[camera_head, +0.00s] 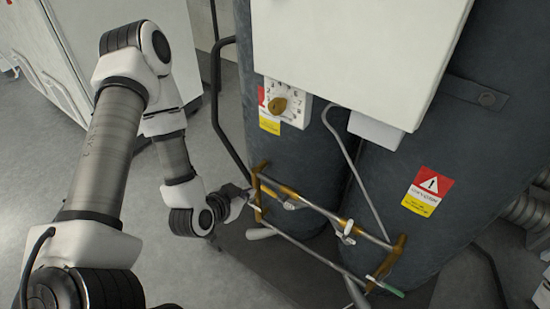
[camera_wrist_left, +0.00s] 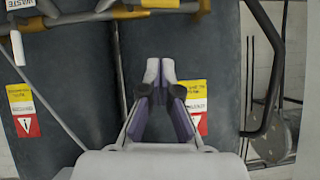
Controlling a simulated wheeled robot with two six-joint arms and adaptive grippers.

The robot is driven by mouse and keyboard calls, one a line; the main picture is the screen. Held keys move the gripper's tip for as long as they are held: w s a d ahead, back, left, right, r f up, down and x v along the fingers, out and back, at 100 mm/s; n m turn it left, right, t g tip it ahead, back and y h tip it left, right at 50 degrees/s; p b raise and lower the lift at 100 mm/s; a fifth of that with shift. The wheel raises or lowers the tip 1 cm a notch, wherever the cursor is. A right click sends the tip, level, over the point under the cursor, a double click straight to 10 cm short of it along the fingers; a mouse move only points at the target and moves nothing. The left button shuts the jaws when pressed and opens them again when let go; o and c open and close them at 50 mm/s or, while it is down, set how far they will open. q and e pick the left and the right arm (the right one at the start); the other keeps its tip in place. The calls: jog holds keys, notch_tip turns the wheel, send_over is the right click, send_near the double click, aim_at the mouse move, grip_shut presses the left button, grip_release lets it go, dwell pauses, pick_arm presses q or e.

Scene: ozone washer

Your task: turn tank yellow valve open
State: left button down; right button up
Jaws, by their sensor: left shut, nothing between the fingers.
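A brownish-yellow knob (camera_head: 278,105) sits on a white numbered dial plate on the left dark grey tank (camera_head: 310,160). Lower down, a pipe frame with brass-yellow fittings (camera_head: 290,190) and pale lever handles (camera_head: 347,232) runs across the front of the tanks. My left gripper (camera_head: 240,198) is at the left end of this frame, below the knob; whether it touches the frame is unclear. In the left wrist view the gripper's fingertips (camera_wrist_left: 160,72) are together and empty in front of a tank. The brass-yellow pipe (camera_wrist_left: 140,12) crosses the top there. My right gripper is not seen.
A white box (camera_head: 360,50) covers the upper tank fronts. A black bent tube (camera_head: 222,110) stands left of the tanks. Red and yellow warning labels (camera_head: 427,191) are on the tanks. Grey floor (camera_head: 150,245) is open at the left.

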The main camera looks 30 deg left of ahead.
pick_arm(q)
jog(key=b, duration=0.9)
send_over(268, 192)
jog(key=s, duration=0.2)
notch_tip(268, 192, down, 5)
notch_tip(268, 192, down, 3)
jog(key=shift+w+d+f, duration=0.1)
jog(key=shift+w+d, duration=0.05)
jog(key=shift+w+f, duration=0.1)
jog(key=shift+f, duration=0.3)
jog(key=shift+a+f+b, duration=0.2)
jog(key=shift+f+b, duration=0.15)
jog(key=shift+f, duration=0.35)
